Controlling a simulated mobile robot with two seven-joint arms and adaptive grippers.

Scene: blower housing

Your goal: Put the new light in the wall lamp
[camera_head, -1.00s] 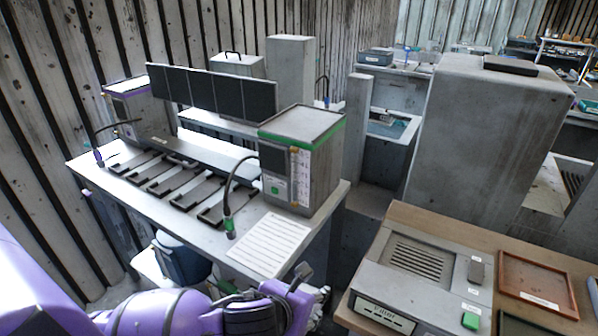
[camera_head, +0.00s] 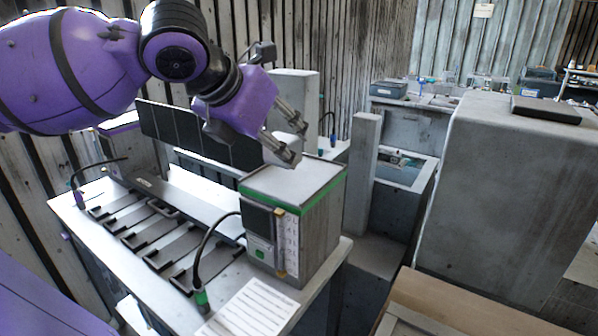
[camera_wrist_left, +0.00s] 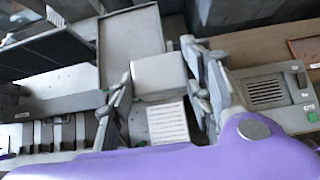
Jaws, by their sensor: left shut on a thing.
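My left gripper (camera_head: 290,142) is raised in the upper middle of the head view, in front of the dark panel and above the green-edged grey box. In the left wrist view my left gripper (camera_wrist_left: 160,78) is shut on a pale, block-shaped thing (camera_wrist_left: 160,74), which sits between its fingers. This may be the new light, but I cannot tell for sure. In the head view the fingers and wrist mostly hide it. I cannot make out the wall lamp in either view. My right gripper is not in view.
The green-edged box (camera_head: 297,185) stands on the grey workbench (camera_head: 320,262) beside a row of dark slots (camera_head: 150,238) and a printed sheet (camera_head: 250,309). The dark panel (camera_head: 190,135) stands behind. A tall grey cabinet (camera_head: 510,200) is at right.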

